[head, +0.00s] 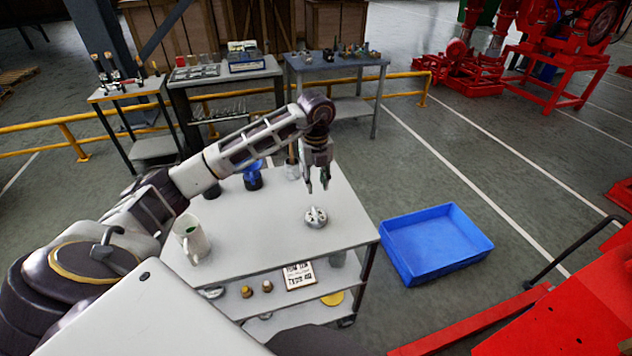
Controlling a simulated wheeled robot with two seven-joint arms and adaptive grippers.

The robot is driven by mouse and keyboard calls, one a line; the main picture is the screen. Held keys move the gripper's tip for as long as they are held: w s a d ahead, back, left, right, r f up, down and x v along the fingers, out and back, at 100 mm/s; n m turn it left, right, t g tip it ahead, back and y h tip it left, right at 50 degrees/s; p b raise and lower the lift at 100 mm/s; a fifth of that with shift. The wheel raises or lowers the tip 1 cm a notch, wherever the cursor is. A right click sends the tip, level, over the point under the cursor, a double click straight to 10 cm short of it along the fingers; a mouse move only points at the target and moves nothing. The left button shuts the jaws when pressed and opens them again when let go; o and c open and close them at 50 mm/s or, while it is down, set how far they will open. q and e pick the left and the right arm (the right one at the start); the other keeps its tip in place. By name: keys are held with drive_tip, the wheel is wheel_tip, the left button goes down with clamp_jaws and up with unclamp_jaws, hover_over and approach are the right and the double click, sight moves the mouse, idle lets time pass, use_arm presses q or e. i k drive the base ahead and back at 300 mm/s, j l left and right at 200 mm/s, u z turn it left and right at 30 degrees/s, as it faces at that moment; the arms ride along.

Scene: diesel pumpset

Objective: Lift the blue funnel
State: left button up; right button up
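The blue funnel (252,174) appears as a small blue shape near the back of the white cart top (258,250). It sits on or in a dark cup, and my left arm partly hides it from above. My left gripper (317,189) hangs with its fingers pointing down, to the right of the funnel and apart from it. Its two fingers are spread, with nothing visible between them. It is above and just behind a round silver metal part (316,217) on the cart top. My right gripper is not in view.
A white mug (192,240) stands at the cart's left, with a dark cup (211,190) behind it. A blue bin (436,243) lies on the floor to the right. Red machinery (580,310) fills the lower right. Yellow rails and benches (338,62) stand behind.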

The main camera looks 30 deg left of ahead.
sight(251, 172)
drive_tip(key=u, duration=1.6)
drive_tip(key=k, duration=0.5)
